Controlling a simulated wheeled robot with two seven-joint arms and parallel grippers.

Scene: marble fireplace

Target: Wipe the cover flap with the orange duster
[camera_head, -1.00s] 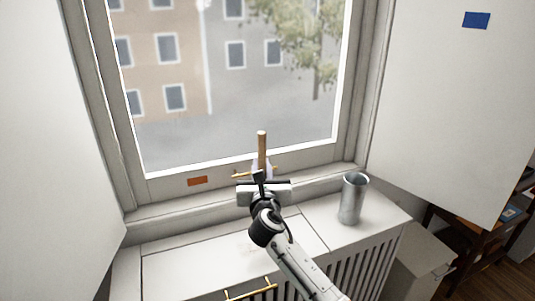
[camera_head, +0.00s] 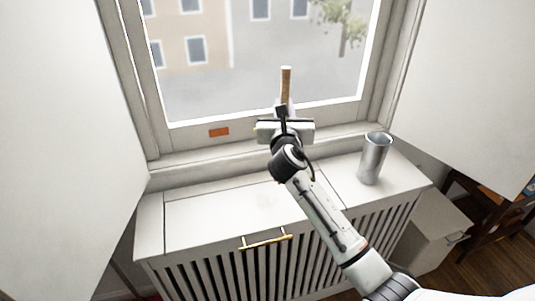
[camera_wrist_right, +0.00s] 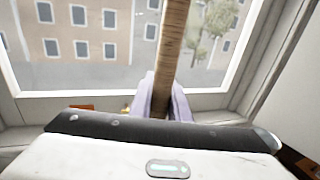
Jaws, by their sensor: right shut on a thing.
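My right gripper (camera_head: 285,110) is shut on an upright wooden stick (camera_head: 286,84), which looks like the duster's handle. In the wrist view the pale fingers (camera_wrist_right: 163,96) close on both sides of the stick (camera_wrist_right: 170,45). The gripper appears above the back of the cover, before the window. My left gripper is not in view.
A metal cup (camera_head: 375,158) stands on the cover's right part. White shutter panels flank the window. A white cabinet (camera_head: 425,232) and dark wooden furniture (camera_head: 490,215) stand to the right. The flap's left part is clear.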

